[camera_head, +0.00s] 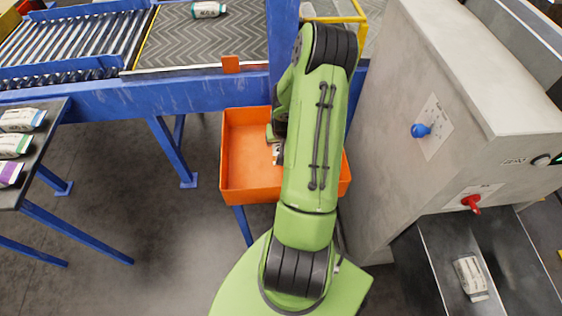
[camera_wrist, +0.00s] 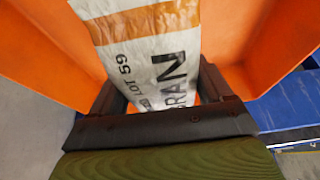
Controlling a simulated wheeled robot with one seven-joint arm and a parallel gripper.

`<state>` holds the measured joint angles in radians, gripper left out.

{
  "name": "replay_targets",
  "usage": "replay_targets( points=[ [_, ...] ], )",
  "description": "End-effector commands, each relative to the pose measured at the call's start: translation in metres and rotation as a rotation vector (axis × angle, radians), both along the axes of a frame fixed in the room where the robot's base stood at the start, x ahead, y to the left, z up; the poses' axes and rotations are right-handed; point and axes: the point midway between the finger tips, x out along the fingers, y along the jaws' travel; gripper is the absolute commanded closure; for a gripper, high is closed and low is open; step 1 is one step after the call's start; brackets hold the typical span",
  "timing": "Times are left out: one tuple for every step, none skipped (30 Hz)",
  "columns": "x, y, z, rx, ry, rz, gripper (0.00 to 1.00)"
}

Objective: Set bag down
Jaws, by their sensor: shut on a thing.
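A white bag with an orange band and dark printed letters (camera_wrist: 145,55) is held in my gripper (camera_wrist: 155,100). The dark fingers are shut on its two sides in the wrist view. The bag hangs inside an orange bin (camera_head: 249,182), whose walls also show around it in the wrist view (camera_wrist: 270,35). In the head view my green arm covers most of the gripper, and only a small pale piece of the bag (camera_head: 276,153) shows. I cannot tell whether the bag touches the bin's floor.
A blue-framed conveyor (camera_head: 190,92) runs behind the bin, with a bag (camera_head: 208,9) on its belt. A grey machine cabinet (camera_head: 445,60) stands close on the right, with a bag (camera_head: 470,277) in its lower chute. A dark table (camera_head: 45,122) with several bags is at left.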

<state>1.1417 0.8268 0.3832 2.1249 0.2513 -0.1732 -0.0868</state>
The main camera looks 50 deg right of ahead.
Motion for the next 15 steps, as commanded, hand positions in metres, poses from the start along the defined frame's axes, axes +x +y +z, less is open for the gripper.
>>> replay_targets(
  points=[
    [-0.001, 0.0, -0.012, 0.004, 0.0, -0.002, 0.69],
    [-0.001, 0.0, -0.02, 0.004, 0.0, -0.002, 0.69],
    [0.0, 0.001, -0.03, 0.005, 0.001, -0.001, 0.69],
    [0.0, 0.0, -0.037, 0.004, 0.0, -0.001, 0.69],
    [0.0, 0.001, -0.044, 0.004, 0.0, -0.001, 0.69],
    [0.0, 0.0, -0.05, 0.003, 0.001, -0.001, 0.69],
    [-0.001, 0.0, -0.054, 0.002, 0.001, -0.001, 0.69],
    [0.0, 0.0, -0.057, 0.001, 0.0, -0.001, 0.69],
    [0.0, 0.0, -0.061, 0.002, 0.0, -0.001, 0.69],
    [0.0, 0.0, -0.065, 0.002, 0.0, -0.001, 0.69],
    [0.0, 0.0, -0.069, 0.002, 0.0, -0.001, 0.69],
    [0.0, 0.0, -0.075, 0.002, -0.002, -0.001, 0.69],
    [0.0, 0.0, -0.082, 0.002, -0.001, -0.001, 0.69],
    [0.0, 0.0, -0.087, 0.003, 0.0, -0.001, 0.69],
    [0.0, 0.001, -0.094, 0.002, 0.0, -0.001, 0.69]
  ],
)
